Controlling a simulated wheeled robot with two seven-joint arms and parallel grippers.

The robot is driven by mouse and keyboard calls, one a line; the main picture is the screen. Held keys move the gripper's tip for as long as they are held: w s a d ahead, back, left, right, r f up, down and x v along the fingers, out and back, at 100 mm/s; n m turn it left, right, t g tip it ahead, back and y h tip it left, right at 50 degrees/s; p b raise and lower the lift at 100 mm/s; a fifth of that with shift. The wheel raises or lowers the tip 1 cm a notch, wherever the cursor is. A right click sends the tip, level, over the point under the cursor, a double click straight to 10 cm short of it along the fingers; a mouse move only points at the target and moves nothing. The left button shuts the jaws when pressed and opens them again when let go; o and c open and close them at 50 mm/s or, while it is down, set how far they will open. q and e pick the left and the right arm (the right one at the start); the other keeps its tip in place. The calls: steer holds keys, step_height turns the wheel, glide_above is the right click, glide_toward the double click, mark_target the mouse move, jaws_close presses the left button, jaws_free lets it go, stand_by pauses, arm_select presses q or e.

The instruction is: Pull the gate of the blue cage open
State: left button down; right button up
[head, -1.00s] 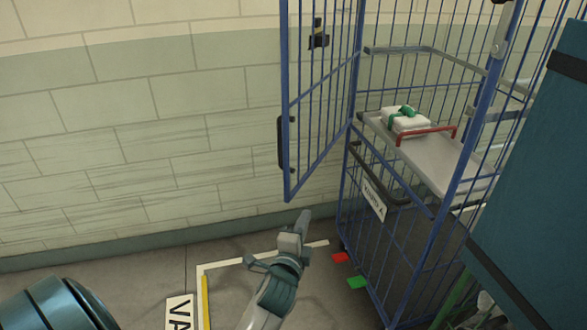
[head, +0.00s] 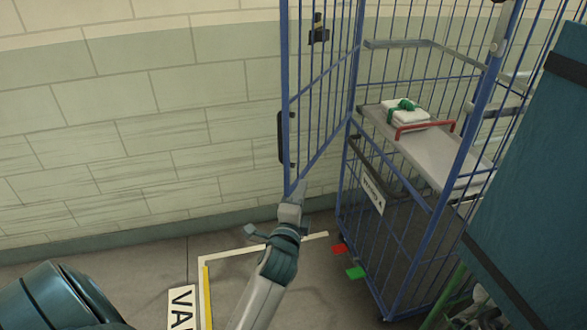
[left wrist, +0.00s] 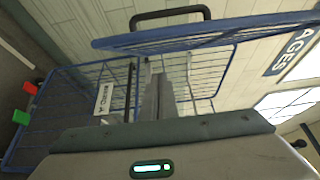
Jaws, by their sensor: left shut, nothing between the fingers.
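The blue cage (head: 389,231) stands at the right of the head view. Its upper blue mesh gate (head: 322,85) stands swung out to the left, with a black handle (head: 284,138) on its outer edge. My left gripper (head: 301,188) is shut and empty at the gate's lower outer corner; I cannot tell whether it touches. In the left wrist view the shut fingers (left wrist: 158,98) point toward the cage, under the gate (left wrist: 200,36) and its black handle (left wrist: 168,14). My right gripper is not in view.
Inside the cage, a shelf (head: 440,165) with a red bar bears a white package with green ties (head: 405,110). A teal panel with black bands (head: 530,200) stands at the right. A brick wall (head: 150,120) rises behind.

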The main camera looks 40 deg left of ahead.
mark_target(292, 170)
arm_select(q)
steer(key=w+a+p, duration=0.2)
steer(key=w+a, duration=0.1)
steer(key=w+a+p, duration=0.2)
steer(key=w+a, duration=0.1)
steer(key=shift+a, duration=0.25)
steer(key=shift+a, duration=0.2)
stand_by(0.4)
